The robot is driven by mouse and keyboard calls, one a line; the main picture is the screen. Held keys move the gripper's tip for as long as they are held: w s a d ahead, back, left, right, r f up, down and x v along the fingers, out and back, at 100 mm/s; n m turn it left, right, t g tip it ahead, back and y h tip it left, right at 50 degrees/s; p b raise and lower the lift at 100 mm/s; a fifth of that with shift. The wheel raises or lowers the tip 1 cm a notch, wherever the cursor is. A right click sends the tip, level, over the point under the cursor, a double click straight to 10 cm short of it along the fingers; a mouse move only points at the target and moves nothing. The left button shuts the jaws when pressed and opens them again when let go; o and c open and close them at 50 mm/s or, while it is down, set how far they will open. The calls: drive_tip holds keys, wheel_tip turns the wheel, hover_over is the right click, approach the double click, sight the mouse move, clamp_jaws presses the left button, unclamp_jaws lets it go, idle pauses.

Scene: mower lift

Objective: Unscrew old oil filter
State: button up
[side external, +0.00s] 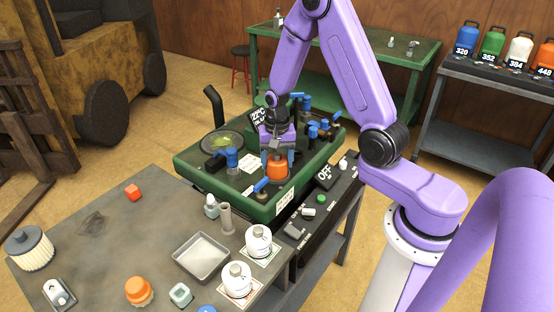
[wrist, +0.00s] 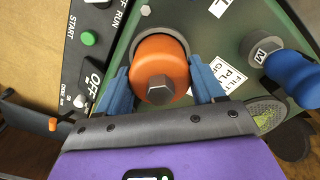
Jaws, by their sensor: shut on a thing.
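The orange oil filter (side external: 276,168) with a grey hex nut on its top sits upright on the green mower deck (side external: 190,165). In the wrist view the filter (wrist: 160,62) sits in a round pale seat. My gripper (side external: 278,157) points down over the filter, with its blue fingers on either side. The wrist view also shows my gripper (wrist: 162,88) shut on the filter.
Blue-handled valves (side external: 232,158) stand close around the filter on the deck. A control panel (side external: 318,190) with OFF lettering is alongside. The grey table (side external: 110,225) holds a loose orange filter (side external: 138,291), a tray (side external: 202,257) and white bottles (side external: 237,280).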

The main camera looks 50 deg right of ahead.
drive_tip(key=n, duration=0.4)
drive_tip(key=shift+n, duration=0.5)
drive_tip(key=n, duration=0.6)
drive_tip(key=n, duration=0.6)
drive_tip(key=shift+n, duration=0.3)
